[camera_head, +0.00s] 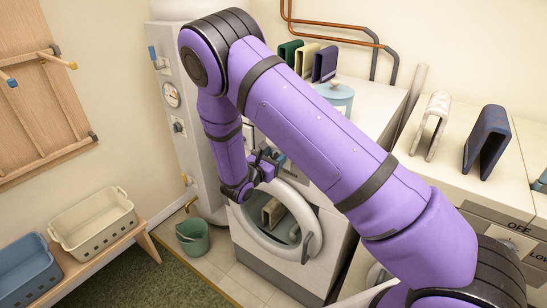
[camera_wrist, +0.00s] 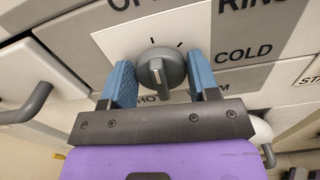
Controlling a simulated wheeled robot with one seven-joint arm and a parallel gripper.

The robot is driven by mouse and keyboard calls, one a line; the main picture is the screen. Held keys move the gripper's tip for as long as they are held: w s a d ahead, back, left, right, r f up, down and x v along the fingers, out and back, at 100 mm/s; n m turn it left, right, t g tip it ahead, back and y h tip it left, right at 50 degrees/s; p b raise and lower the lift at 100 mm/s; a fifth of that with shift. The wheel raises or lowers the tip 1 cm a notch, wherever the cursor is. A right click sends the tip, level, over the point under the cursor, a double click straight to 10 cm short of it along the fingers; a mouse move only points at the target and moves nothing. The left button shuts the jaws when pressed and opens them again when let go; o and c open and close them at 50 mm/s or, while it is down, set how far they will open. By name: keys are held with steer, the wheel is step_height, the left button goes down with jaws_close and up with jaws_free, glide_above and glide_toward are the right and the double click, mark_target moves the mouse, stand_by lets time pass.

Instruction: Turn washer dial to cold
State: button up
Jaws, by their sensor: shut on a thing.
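The washer dial (camera_wrist: 161,68) is a round grey knob with a raised ridge, on a light panel in the wrist view. The ridge runs up and down, its lower end between the partly hidden HOT and WARM labels. The COLD label (camera_wrist: 244,52) is to the right of the dial. My gripper (camera_wrist: 160,80) has its blue fingers on either side of the dial, shut on it. In the head view my gripper (camera_head: 262,160) is at the front of the washer (camera_head: 290,268), above its round door. My arm hides the dial there.
Another machine (camera_head: 455,170) is at right. A green bucket (camera_head: 193,237) stands on the floor beside the washer. Baskets (camera_head: 95,222) sit on a bench at left. A grey handle (camera_wrist: 28,108) shows in the wrist view.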

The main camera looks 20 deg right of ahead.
steer(key=m, duration=0.5)
steer(key=shift+s, duration=0.1)
steer(key=m, duration=0.4)
steer(key=shift+s+f, duration=0.1)
steer(key=m, duration=0.4)
steer(key=shift+d+f+m, duration=0.1)
steer(key=shift+f+m, duration=0.05)
steer(key=shift+m, duration=0.25)
steer(key=m, duration=0.4)
steer(key=shift+f+m, duration=0.1)
steer(key=shift+m, duration=0.3)
steer(key=o, duration=0.9)
steer(key=shift+s, duration=0.1)
